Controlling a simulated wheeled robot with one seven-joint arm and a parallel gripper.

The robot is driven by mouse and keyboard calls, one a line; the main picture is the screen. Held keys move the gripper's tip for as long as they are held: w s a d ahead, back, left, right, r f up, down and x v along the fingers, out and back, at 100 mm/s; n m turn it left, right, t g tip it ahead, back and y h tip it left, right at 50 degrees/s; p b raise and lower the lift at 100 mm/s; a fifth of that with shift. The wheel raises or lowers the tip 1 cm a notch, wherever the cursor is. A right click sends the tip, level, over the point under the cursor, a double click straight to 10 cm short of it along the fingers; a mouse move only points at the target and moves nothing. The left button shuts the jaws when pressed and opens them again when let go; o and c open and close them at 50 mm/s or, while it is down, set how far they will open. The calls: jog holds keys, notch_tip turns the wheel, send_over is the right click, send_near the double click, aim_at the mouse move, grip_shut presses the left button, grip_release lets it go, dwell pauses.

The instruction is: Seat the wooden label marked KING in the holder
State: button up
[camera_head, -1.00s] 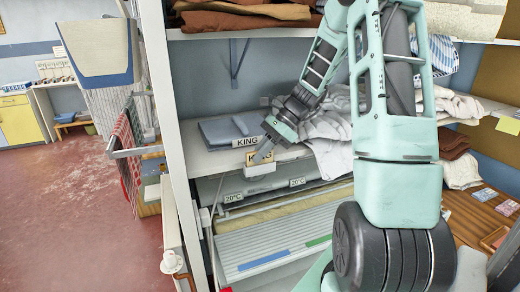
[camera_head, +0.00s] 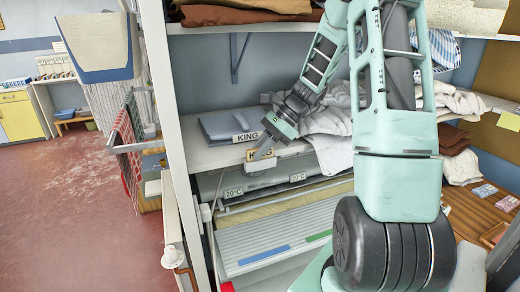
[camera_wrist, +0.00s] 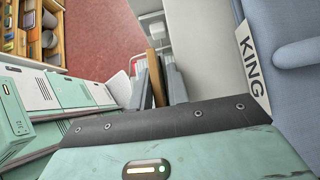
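The wooden label (camera_head: 251,155) is at the tip of my gripper (camera_head: 264,151) in the head view, below the shelf edge. Its dark lettering is partly covered by a finger. Just under it is the pale holder (camera_head: 262,166), on the front of the ironer; the label's lower edge appears to meet its top, but I cannot tell how deep it sits. In the wrist view the label shows nearly edge-on as a brown strip (camera_wrist: 155,75) between the grey fingers of my gripper (camera_wrist: 161,85), which looks shut on it.
A white KING shelf tag (camera_head: 249,136) and folded blue-grey cloth (camera_head: 228,124) lie just behind and above. White crumpled linen (camera_head: 335,150) hangs close to the right of my wrist. A rail with a red checked towel (camera_head: 128,145) stands to the left; floor beyond it is open.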

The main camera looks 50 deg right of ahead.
jog(key=shift+s, duration=0.3)
jog(key=b+v, duration=0.2)
jog(key=v, duration=0.5)
jog(key=a+f+n+g+h, duration=0.2)
jog(key=a+n+g, duration=0.3)
jog(key=a+n, duration=1.25)
jog(key=s+a+f+n+h, duration=0.2)
jog(key=s+a+n, duration=0.4)
jog(key=s+a, duration=0.3)
jog(key=s+a+f+n+t+h, duration=0.1)
jog(key=s+a+f+n+h, duration=0.1)
jog(key=s+a+n, duration=0.5)
jog(key=s+a+h, duration=0.1)
jog(key=s+a, duration=0.1)
jog(key=a, duration=0.4)
jog(key=shift+n, duration=0.25)
notch_tip(320, 180, down, 6)
jog(key=b, duration=0.6)
jog(key=shift+f, duration=0.15)
